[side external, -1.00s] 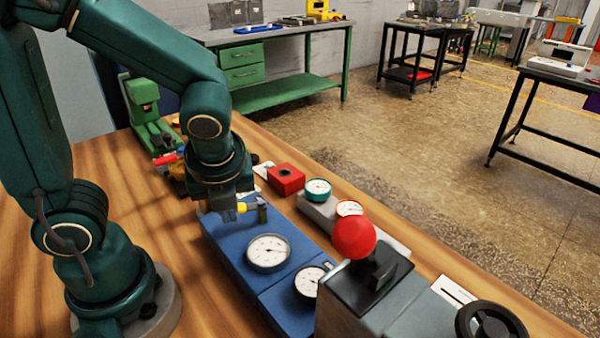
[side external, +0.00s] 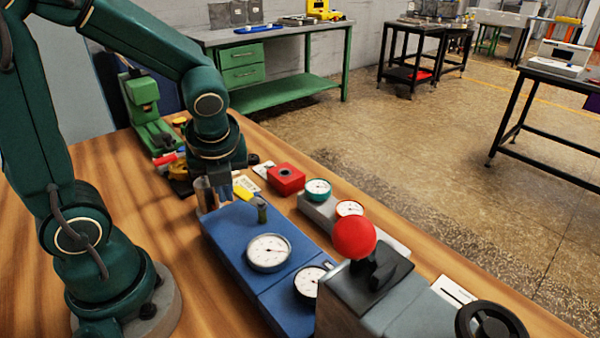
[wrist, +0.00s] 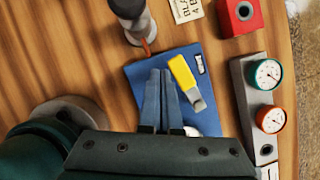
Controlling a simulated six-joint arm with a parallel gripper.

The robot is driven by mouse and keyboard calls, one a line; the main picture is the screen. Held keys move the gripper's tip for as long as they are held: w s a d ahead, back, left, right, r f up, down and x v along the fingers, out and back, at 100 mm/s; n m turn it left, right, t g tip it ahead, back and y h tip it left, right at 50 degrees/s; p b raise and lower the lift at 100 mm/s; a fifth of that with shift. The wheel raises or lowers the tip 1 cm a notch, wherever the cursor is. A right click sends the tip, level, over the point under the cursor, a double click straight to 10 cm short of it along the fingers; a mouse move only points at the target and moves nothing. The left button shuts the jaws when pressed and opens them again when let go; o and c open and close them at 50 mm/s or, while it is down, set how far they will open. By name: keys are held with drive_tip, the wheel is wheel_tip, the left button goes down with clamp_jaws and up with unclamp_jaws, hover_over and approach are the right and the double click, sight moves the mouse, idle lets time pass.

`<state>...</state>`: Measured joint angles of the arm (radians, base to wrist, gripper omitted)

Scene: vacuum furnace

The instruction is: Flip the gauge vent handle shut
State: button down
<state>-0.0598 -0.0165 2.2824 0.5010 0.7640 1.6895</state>
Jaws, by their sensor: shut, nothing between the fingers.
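The yellow vent handle (side external: 243,192) sits on the far end of the blue gauge box (side external: 226,232), reaching up and left from a short greenish stem (side external: 262,210). In the wrist view the yellow handle (wrist: 182,72) lies just right of my fingertips, slanting down to a metal end beside a small label (wrist: 200,64). My gripper (side external: 226,194) is shut and empty, just left of the handle. In the wrist view my fingers (wrist: 160,76) are together over the blue box. A narrow gap seems to separate them from the handle. White dial gauges (side external: 268,252) sit nearer on the box.
A metal cylinder (side external: 204,194) stands close behind the box's far end. A red block (side external: 286,179) and a grey block with teal (side external: 318,189) and red gauges (side external: 350,209) lie right of the box. A red-knobbed lever (side external: 354,237) rises in front. The wood at left is clear.

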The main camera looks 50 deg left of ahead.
drive_tip(key=shift+w+a, duration=0.25)
drive_tip(key=shift+w, duration=0.2)
idle(0.6)
drive_tip(key=shift+s, duration=0.5)
drive_tip(key=s, duration=0.3)
drive_tip(key=shift+s+a+r, duration=0.1)
drive_tip(key=shift+s+r, duration=0.05)
drive_tip(key=s+r, duration=0.3)
drive_tip(key=r, duration=0.6)
drive_tip(key=shift+s, duration=0.25)
